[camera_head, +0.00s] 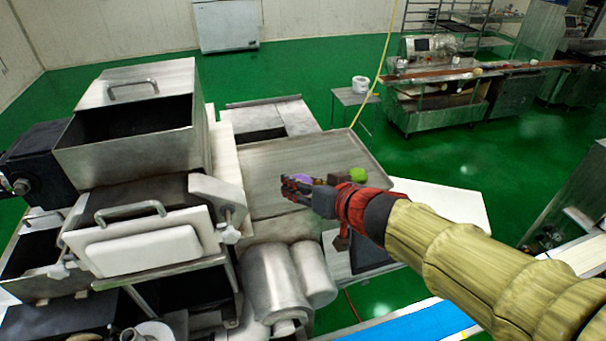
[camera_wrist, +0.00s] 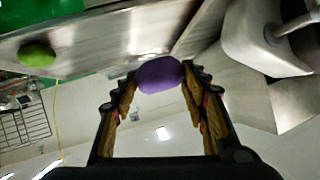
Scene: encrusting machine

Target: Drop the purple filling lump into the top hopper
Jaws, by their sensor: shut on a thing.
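The purple lump (camera_wrist: 160,75) is between the fingertips of my gripper (camera_wrist: 158,82) in the wrist view. A bit of the purple lump (camera_head: 302,178) also shows at the tip of my gripper (camera_head: 292,187) in the head view. My gripper is shut on it, over the metal tray area right of the machine. The top hopper (camera_head: 125,150) is an open metal box with a dark inside, at the upper left of the head view. My gripper is to the right of it and apart from it.
A green lump (camera_head: 357,175) lies on the metal tray (camera_head: 262,155), near its right side; it also shows in the wrist view (camera_wrist: 38,54). A raised lid with a handle (camera_head: 140,85) stands behind the hopper. A metal cylinder (camera_head: 272,282) sits below the tray.

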